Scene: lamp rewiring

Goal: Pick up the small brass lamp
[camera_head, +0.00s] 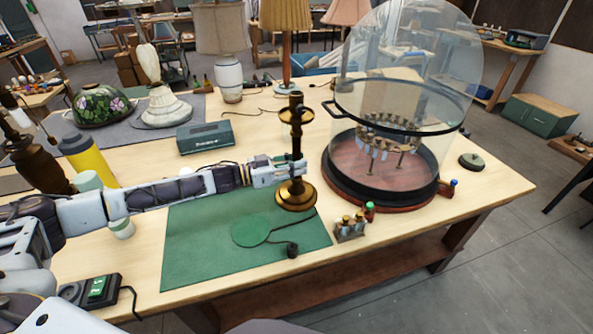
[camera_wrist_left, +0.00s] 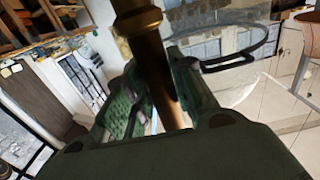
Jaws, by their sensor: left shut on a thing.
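The small brass lamp (camera_head: 296,192) is a dark brass stick with a round base and no shade. It stands upright at the right edge of the green mat (camera_head: 190,262); whether its base touches the mat I cannot tell. My left gripper (camera_head: 293,168) comes in from the left and is shut on the lamp's stem. In the left wrist view the brass stem (camera_wrist_left: 163,70) runs between the fingers (camera_wrist_left: 165,105). My right gripper is not in view.
A glass dome on a round wooden base (camera_head: 365,203) stands just right of the lamp. Small bottles (camera_head: 350,228) sit at the front edge. A green disc with a cord (camera_head: 250,230) lies on the mat. A grey-green box (camera_head: 206,138) and larger lamps stand behind.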

